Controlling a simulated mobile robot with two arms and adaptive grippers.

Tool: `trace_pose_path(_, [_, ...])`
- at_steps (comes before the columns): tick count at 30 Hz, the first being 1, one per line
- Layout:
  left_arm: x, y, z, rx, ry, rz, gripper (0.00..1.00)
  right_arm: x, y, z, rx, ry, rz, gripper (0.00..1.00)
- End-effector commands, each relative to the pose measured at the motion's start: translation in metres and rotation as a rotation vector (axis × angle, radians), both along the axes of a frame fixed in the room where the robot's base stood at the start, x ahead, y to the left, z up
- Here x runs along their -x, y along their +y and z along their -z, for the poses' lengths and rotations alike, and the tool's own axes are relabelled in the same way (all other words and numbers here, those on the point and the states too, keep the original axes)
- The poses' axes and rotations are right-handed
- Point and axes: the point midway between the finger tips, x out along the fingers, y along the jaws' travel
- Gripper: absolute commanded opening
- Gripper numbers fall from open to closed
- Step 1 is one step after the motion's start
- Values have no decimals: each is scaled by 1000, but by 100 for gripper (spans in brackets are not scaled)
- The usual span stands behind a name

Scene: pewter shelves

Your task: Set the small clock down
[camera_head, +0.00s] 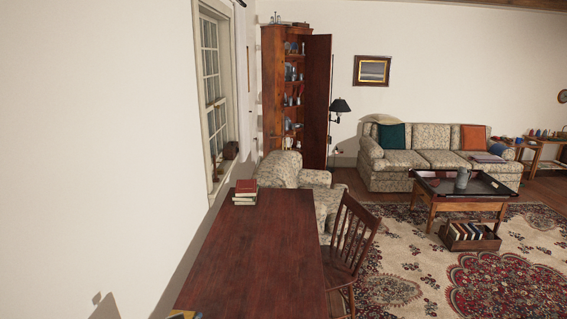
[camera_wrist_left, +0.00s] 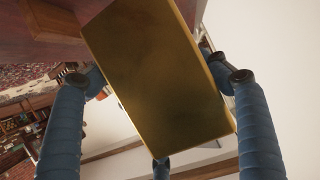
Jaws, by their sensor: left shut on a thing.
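The small clock (camera_wrist_left: 155,80) shows in the left wrist view as a plain gold-coloured box, tilted in the picture. My left gripper (camera_wrist_left: 160,100) is shut on it, with blue padded fingers on either side and one more at the bottom. The clock's face is hidden. In the head view a small golden piece (camera_head: 182,315) shows at the bottom edge, by the near end of the dark red table (camera_head: 255,250); most of it is cut off. I cannot tell whether the clock touches the table. My right gripper is in neither view.
A stack of books (camera_head: 245,192) lies at the table's far left corner. The rest of the tabletop in view is clear. A wooden chair (camera_head: 350,240) stands at its right side, an armchair (camera_head: 285,170) beyond its far end. The wall and window (camera_head: 215,90) are on the left.

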Motion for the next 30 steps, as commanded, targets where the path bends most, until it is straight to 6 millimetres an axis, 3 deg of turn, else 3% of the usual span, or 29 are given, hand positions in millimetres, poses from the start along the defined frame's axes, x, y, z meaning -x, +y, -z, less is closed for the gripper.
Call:
trace_pose_path(3, [11, 21, 2, -3, -9, 17, 18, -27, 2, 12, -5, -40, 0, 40])
trace_pose_path(6, [23, 37, 1, -1, -12, 44, 19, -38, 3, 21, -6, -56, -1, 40])
trace_pose_path(9, [39, 51, -2, -4, -17, 94, 19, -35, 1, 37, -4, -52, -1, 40])
trace_pose_path(13, [65, 56, -16, -11, -30, 209, 19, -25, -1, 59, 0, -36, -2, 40])
trace_pose_path(17, [94, 40, -34, -20, -39, 360, 19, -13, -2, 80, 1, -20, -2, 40])
trace_pose_path(20, [120, 17, -47, -24, -42, 496, 19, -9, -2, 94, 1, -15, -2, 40])
trace_pose_path(27, [181, -40, -68, -19, -33, 781, 19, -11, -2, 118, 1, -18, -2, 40])
trace_pose_path(30, [198, -54, -73, -14, -28, 851, 19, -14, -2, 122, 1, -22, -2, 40])
